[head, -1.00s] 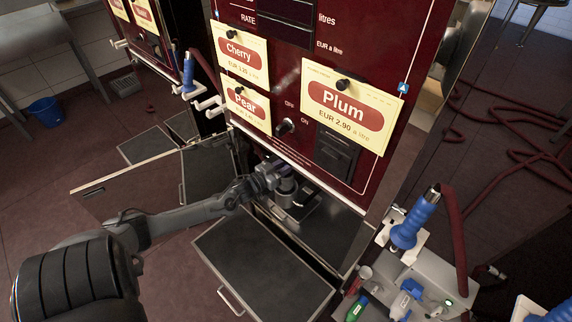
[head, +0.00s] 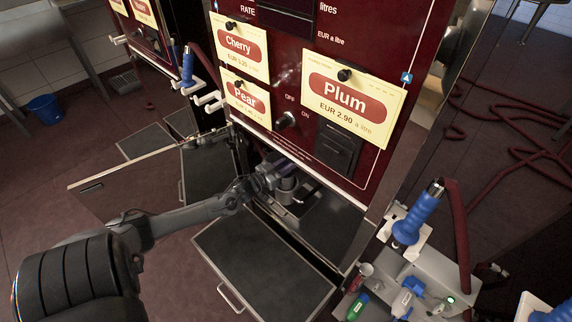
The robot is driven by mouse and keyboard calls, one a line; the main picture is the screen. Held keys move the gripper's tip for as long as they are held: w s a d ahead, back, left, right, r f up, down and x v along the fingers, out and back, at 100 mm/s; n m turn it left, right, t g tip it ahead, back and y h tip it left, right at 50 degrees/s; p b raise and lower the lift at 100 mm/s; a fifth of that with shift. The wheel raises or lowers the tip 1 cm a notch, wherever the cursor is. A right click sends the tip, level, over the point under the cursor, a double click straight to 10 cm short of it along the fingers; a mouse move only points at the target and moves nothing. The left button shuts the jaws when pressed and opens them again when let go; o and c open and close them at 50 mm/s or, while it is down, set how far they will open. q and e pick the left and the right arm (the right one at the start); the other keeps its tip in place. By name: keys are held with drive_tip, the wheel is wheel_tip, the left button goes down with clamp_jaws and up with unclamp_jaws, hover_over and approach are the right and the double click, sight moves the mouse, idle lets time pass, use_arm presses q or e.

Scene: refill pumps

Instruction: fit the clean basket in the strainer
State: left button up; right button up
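My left arm reaches in from the left to the low opening under the red pump. Its gripper (head: 274,176) is at a grey cylindrical part (head: 287,190), which looks like the strainer. The fingers are small, dark and partly hidden, so I cannot tell whether they are open or shut or hold anything. I cannot make out a clean basket; the inside of the grey part is not clear from here. My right gripper is not in view.
The red pump front (head: 290,70) overhangs the opening. A cabinet door (head: 135,180) stands open at left. A dark-topped drawer or tray (head: 262,262) lies in front. A grey stand (head: 440,270) with small bottles and a blue nozzle (head: 417,215) is at right.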

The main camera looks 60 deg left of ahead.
sight(285, 178)
use_arm(q)
drive_tip(key=shift+f+b, duration=1.5)
drive_tip(key=shift+f, duration=0.85)
drive_tip(key=shift+f+b, duration=1)
drive_tip(key=shift+f, duration=0.4)
drive_tip(key=o, duration=0.9)
drive_tip(key=shift+s, duration=0.1)
drive_tip(key=shift+s+p, duration=0.2)
drive_tip(key=shift+p, duration=0.15)
drive_tip(key=shift+s+d+p, duration=0.25)
drive_tip(key=shift+s+p, duration=0.55)
drive_tip(key=shift+s, duration=0.9)
drive_tip(key=shift+s+d+p, duration=0.2)
drive_tip(key=shift+s+p, duration=0.55)
drive_tip(key=shift+s, duration=0.9)
drive_tip(key=shift+s+d+p, duration=0.25)
drive_tip(key=shift+s+p, duration=0.55)
drive_tip(key=shift+s, duration=0.9)
